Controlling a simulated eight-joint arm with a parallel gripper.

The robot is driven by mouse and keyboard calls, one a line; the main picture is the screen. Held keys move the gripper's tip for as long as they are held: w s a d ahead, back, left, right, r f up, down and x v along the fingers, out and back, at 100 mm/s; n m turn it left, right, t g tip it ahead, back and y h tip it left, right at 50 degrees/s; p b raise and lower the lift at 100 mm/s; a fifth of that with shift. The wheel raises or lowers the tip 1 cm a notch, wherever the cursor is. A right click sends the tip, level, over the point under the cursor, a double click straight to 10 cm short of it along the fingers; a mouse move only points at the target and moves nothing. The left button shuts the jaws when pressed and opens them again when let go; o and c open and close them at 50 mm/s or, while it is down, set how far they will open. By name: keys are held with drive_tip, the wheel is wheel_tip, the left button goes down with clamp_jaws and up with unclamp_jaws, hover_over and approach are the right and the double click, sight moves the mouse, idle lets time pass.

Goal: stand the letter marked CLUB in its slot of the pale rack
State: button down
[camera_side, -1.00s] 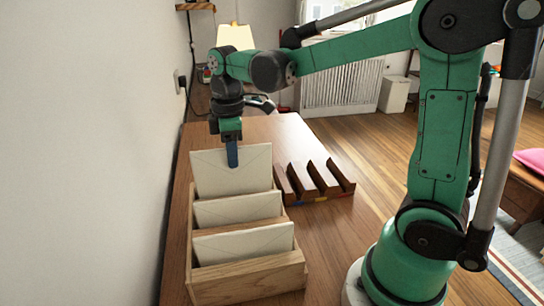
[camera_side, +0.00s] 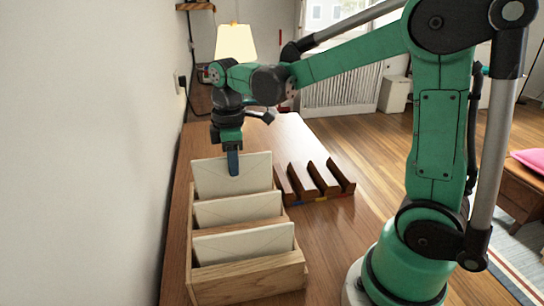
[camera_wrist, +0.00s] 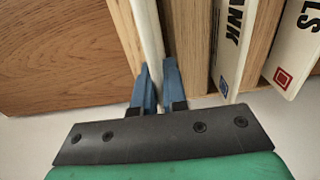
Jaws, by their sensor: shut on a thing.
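My gripper (camera_side: 233,163) is shut on the top edge of a cream letter (camera_side: 252,174) at the far end of the pale rack (camera_side: 250,280). The wrist view shows the fingers (camera_wrist: 158,88) pinching this letter (camera_wrist: 148,30) edge-on, between pale wood parts of the rack (camera_wrist: 183,35). Its marking is out of sight, so I cannot read CLUB on it. It looks upright, with its lower part hidden behind the middle letter (camera_side: 237,209). I cannot tell whether it touches the slot floor.
The middle letter's marking ends in "NK" (camera_wrist: 232,40), and the front letter (camera_side: 243,244) reads "LS" (camera_wrist: 303,45) in the wrist view. A dark slotted rack (camera_side: 318,182), empty, with coloured tags stands right of the pale rack. A wall runs close on the left.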

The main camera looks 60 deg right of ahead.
drive_tip(key=shift+f, duration=1.4)
drive_tip(key=shift+f, duration=0.1)
drive_tip(key=c, duration=0.8)
unclamp_jaws()
drive_tip(key=shift+c, duration=0.2)
drive_tip(key=shift+r, duration=4.55)
